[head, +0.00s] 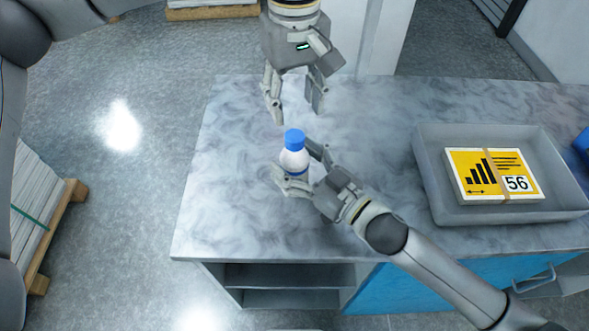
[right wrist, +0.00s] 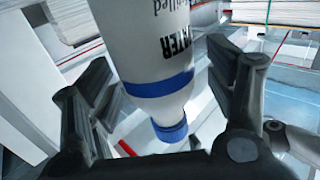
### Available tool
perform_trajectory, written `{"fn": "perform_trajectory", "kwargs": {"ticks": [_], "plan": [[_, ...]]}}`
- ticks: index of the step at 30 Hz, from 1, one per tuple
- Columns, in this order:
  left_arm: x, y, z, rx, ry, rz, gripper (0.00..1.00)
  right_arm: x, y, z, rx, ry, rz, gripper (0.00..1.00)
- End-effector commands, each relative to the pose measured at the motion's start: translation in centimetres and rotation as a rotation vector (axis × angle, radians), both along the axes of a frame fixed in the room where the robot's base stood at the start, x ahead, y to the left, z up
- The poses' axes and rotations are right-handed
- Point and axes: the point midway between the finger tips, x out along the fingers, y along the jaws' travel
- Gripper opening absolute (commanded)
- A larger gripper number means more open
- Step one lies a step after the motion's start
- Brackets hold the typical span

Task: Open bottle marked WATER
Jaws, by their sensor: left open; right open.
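The white bottle (head: 294,159) with a blue cap (head: 294,139) stands upright on the grey marbled counter. In the right wrist view the bottle (right wrist: 160,58) appears upside down, with WATER lettering, a blue band and its blue cap (right wrist: 170,131). My right gripper (head: 297,168) is open around the bottle, one finger on each side. In the wrist view, gaps show between the bottle and both fingers. My left gripper (head: 297,112) is open and empty, pointing down above and just behind the cap. The bottle's base is partly hidden by my right fingers.
A grey tray (head: 440,190) at the right of the counter (head: 225,190) holds a banded yellow-and-white stack marked 56 (head: 493,175). The counter left of the bottle is clear. Open shelves and a blue front lie below the near edge. Pallets stand on the floor.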

Motion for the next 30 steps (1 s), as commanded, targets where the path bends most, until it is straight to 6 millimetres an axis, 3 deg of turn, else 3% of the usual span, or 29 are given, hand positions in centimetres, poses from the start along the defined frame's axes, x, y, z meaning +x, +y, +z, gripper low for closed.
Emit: {"fn": "perform_trajectory", "kwargs": {"ticks": [12,30], "plan": [[0.00,0.00,-0.01,0.000,0.000,0.000,0.50,0.42,0.40,-0.01,-0.001,0.000,0.000,0.75],[0.00,0.00,-0.01,0.000,0.000,-0.003,0.50,0.40,0.38,-0.03,-0.001,0.001,0.000,0.00]]}}
